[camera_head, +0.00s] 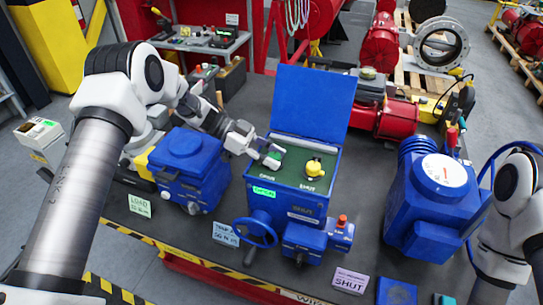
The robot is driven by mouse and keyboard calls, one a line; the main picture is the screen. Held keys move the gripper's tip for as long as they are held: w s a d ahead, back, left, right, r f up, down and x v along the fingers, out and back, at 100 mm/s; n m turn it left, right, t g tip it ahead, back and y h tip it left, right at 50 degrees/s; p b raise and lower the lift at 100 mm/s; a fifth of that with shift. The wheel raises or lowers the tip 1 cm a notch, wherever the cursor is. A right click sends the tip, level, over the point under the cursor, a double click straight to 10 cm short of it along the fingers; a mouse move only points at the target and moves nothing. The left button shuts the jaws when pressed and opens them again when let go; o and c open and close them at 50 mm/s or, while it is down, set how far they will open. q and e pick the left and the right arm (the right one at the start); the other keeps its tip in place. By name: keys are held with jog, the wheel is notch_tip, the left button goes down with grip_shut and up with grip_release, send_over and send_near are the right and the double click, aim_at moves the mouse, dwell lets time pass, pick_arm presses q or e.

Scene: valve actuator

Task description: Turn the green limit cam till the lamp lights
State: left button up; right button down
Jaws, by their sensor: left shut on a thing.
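The open blue actuator box (284,207) stands in the middle of the bench with its lid raised at the back. Inside it, the green limit cam (275,163) sits on the left and a yellow cam (314,168) on the right. My left gripper (266,155) reaches in from the left and is shut on the green cam, partly hiding it. A bright green patch (264,191) shows on the box's front left edge; I cannot tell whether it is a lamp or a label. My right arm is at the right edge, its gripper out of view.
A blue handwheel (255,230) and a smaller blue unit (304,243) are on the box's front. Blue housings stand left (188,168) and right (433,205). Red motor parts (397,119) lie behind. Tags, including a SHUT card (350,281), lie along the front edge.

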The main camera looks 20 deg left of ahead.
pick_arm(q)
jog(key=shift+s+d+f, duration=0.1)
jog(key=shift+f, duration=0.05)
jog(key=o, duration=1.2)
jog(key=shift+c, duration=0.2)
jog(key=shift+d, duration=0.25)
jog(key=v, duration=1.2)
jog(key=shift+w, duration=0.2)
